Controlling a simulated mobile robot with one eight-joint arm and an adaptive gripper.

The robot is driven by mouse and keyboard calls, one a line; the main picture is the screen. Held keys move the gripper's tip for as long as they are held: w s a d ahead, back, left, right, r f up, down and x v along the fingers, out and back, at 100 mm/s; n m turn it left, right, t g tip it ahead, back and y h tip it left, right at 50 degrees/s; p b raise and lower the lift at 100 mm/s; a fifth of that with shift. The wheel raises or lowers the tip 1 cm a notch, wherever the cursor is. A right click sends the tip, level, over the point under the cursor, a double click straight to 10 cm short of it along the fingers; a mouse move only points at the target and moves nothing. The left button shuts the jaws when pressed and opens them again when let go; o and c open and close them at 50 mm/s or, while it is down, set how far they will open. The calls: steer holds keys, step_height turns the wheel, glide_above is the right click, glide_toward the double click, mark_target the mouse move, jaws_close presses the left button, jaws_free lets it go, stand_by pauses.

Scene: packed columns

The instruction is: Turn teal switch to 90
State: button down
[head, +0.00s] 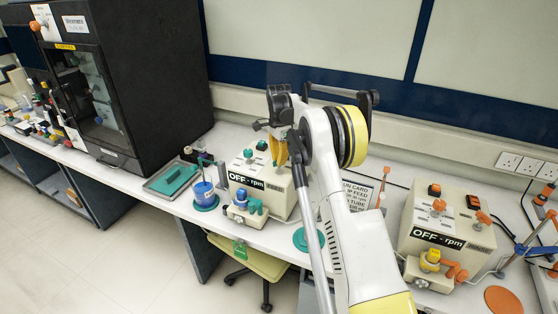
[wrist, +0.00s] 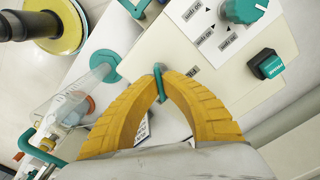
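The teal switch (wrist: 159,83) shows in the wrist view as a narrow teal lever on the cream box. My gripper (wrist: 160,74) has two yellow ribbed fingers that close in on it from both sides, with the lever between the tips. The lower part of the switch and its base are mostly hidden by the fingers. In the head view my gripper (head: 283,155) points down at the right part of the top of the cream box (head: 240,197) labelled "OFF - rpm". The switch's angle is hard to read.
A teal round knob (wrist: 243,8) with printed arrows and a teal square button (wrist: 267,65) sit close by on the box. A similar box (head: 410,235) with orange controls stands right. A blue bottle (head: 204,190) stands left of the cream box.

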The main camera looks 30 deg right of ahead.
steer(key=shift+m, duration=0.8)
steer(key=c, duration=1.6)
jaws_free()
steer(key=shift+r, duration=0.15)
step_height(320, 180, up, 12)
steer(key=shift+f, duration=0.1)
